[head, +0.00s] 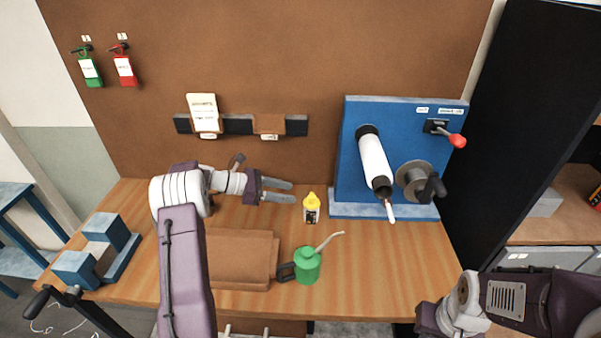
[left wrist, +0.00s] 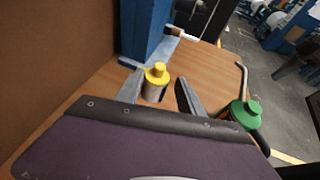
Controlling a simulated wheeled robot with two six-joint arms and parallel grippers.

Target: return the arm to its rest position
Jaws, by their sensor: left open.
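My left arm reaches over the workbench (head: 370,285) from the left. Its gripper (head: 293,191) is open and empty, with its fingers pointing right above the bench. A small bottle with a yellow cap (head: 311,209) stands upright just beyond the fingertips. In the left wrist view the bottle (left wrist: 155,84) appears between the two fingers of my left gripper (left wrist: 160,88), with no clear contact. Part of my right arm shows at the lower right, but its gripper fingers are not visible.
A green oil can (head: 307,266) with a long spout stands at the front beside a brown board (head: 238,262). A blue machine (head: 355,195) with a white roller stands at the right. A blue block fixture (head: 118,238) and crank are at the left. The front right bench is clear.

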